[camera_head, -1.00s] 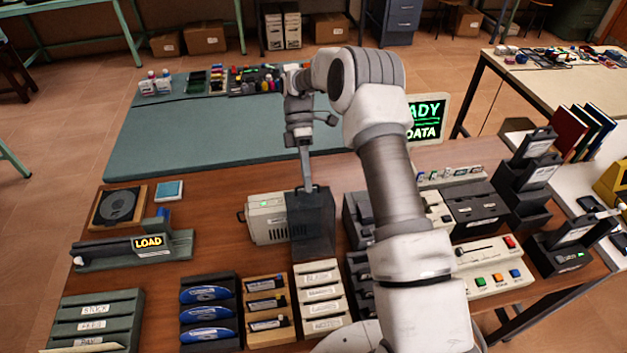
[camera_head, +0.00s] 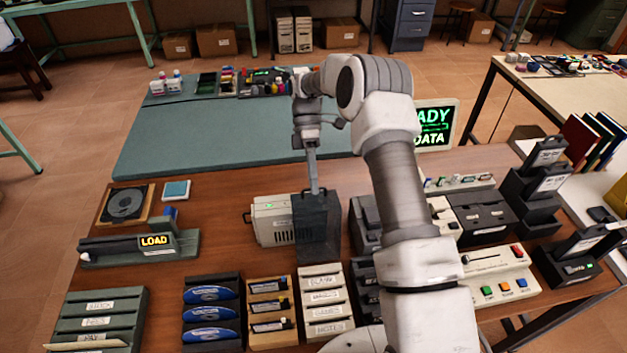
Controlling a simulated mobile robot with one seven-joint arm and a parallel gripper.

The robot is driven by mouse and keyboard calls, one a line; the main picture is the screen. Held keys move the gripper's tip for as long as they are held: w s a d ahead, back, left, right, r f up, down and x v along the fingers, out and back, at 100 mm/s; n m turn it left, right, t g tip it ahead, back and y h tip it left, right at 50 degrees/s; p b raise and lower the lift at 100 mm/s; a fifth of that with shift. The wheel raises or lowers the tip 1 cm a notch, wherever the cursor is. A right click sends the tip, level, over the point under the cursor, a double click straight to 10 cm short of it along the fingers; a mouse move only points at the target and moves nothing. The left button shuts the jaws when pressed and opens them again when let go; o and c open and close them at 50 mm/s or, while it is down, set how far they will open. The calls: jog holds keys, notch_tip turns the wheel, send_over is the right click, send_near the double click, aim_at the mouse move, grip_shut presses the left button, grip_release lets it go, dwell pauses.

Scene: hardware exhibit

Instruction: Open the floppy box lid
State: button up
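A dark, smoky translucent box (camera_head: 317,232), which looks like the floppy box, stands on the wooden table in the middle of the head view. I cannot make out where its lid ends and its body begins. My gripper (camera_head: 315,190) points down from above, with its thin fingertips at the top edge of this box. The fingers show as one narrow bar, so their gap is hidden. I cannot tell whether they touch or grip the edge.
A beige device (camera_head: 273,222) with a green light stands close against the box's left side. Dark units (camera_head: 364,222) stand close on its right, partly behind my arm. Label racks (camera_head: 325,300) stand in front. Bare tabletop (camera_head: 222,230) lies to the left.

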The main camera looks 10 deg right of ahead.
jog(key=shift+w+d+f, duration=0.1)
jog(key=shift+w+f, duration=0.1)
jog(key=shift+w, duration=0.15)
jog(key=shift+w+r, duration=0.15)
jog(key=shift+w, duration=0.1)
jog(key=v, duration=0.6)
jog(key=shift+r, duration=0.6)
jog(key=shift+s, duration=0.15)
